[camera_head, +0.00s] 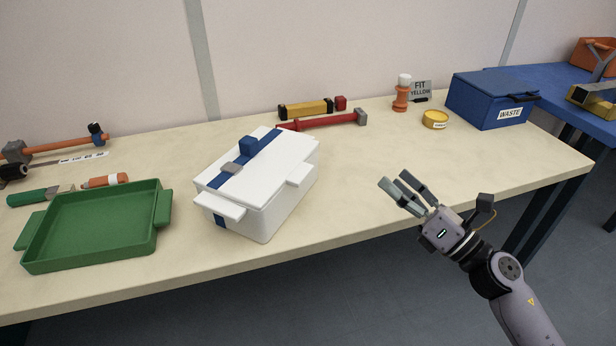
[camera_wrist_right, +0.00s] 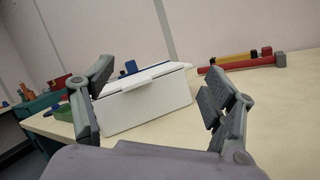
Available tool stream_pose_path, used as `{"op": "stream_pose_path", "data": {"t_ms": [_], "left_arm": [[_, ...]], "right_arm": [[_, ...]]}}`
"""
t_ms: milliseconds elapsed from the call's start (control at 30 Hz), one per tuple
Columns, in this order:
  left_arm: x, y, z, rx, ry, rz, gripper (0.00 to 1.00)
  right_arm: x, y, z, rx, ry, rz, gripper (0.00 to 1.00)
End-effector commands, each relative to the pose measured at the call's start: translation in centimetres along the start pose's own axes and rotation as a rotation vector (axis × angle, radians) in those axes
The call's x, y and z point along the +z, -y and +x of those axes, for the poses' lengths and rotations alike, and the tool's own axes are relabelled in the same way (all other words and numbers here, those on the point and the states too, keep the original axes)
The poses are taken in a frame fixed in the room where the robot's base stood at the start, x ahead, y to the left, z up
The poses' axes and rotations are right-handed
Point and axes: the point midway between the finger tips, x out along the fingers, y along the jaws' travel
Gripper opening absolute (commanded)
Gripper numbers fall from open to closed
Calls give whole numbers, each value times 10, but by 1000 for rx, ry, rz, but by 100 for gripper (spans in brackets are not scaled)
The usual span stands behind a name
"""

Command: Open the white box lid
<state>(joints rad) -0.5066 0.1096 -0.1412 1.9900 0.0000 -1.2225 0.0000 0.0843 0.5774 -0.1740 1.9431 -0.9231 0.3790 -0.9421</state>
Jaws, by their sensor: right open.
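A white box (camera_head: 269,210) stands upright on the table, left of the middle in the head view. Its lid (camera_head: 285,160) lies shut on top, with a blue strap, a grey buckle (camera_head: 231,168), a blue block (camera_head: 248,145) and white side tabs. My right gripper (camera_head: 396,186) is open and empty, to the right of the box and apart from it, near the table's front edge. In the right wrist view the white box (camera_wrist_right: 145,106) shows between the open fingers, some way ahead. My left gripper is not in view.
A green tray (camera_head: 95,262) stands left of the box. A red hammer (camera_head: 325,122) and a yellow level (camera_head: 305,108) lie behind it. A blue WASTE box (camera_head: 480,100) stands at the back right. The table (camera_head: 350,185) is clear between box and right gripper.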

Motion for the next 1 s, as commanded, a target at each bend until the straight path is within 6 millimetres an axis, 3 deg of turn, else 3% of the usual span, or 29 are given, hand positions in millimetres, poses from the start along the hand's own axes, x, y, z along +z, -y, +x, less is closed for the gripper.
{"op": "stream_pose_path", "data": {"t_ms": [100, 200, 467, 1000], "left_arm": [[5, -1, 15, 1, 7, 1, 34], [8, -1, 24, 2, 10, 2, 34], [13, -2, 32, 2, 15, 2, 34], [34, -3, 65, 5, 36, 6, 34]], "right_arm": [[-14, -3, 0, 123, -179, -260, 78], [-25, -2, -5, 195, -287, -398, 78], [-38, 0, -4, 252, -373, -495, 78], [-81, -18, 96, 253, -368, -489, 78]]}}
